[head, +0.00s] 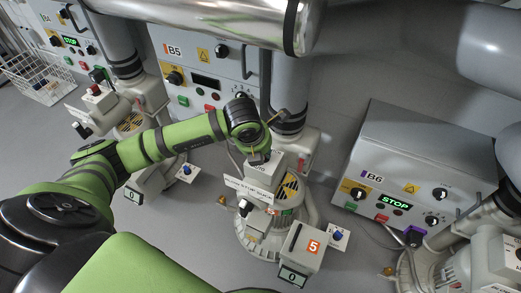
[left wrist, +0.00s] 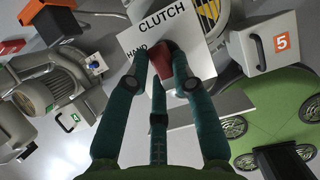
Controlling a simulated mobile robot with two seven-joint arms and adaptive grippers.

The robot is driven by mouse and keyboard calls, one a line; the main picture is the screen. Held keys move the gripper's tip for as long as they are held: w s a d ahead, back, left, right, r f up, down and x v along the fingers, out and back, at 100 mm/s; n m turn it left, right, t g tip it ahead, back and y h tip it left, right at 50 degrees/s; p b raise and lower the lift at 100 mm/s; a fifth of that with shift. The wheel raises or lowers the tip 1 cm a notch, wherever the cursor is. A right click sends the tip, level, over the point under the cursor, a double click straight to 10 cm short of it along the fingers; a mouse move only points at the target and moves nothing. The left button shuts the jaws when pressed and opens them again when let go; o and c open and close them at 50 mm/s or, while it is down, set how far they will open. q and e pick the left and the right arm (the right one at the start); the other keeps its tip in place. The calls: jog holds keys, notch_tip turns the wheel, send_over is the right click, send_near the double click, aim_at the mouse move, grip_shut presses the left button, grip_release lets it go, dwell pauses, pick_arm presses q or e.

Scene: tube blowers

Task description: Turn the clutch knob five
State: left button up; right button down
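The clutch plate (left wrist: 205,35) is white, reads CLUTCH and HAND, and lies at the top of the left wrist view. A red knob (left wrist: 159,75) stands on it. My left gripper (left wrist: 160,52) has its dark teal fingers at either side of the knob and partly covers it. Whether they press on the knob cannot be told. In the head view my left arm reaches to the grey clutch box (head: 266,166) of unit 5; my wrist hides the knob there. A box with an orange 5 label (head: 313,246) stands beside it. My right gripper is out of view.
Control panel B5 (head: 232,70) is behind my wrist, and panel B6 (head: 375,165), reading STOP, is at the right. A large metal pipe (head: 230,18) crosses above. A neighbouring blower (head: 130,120) is at the left. A wire basket (head: 40,78) is far left.

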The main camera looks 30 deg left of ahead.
pick_arm(q)
jog(key=o, duration=0.4)
jog(key=v, duration=1.2)
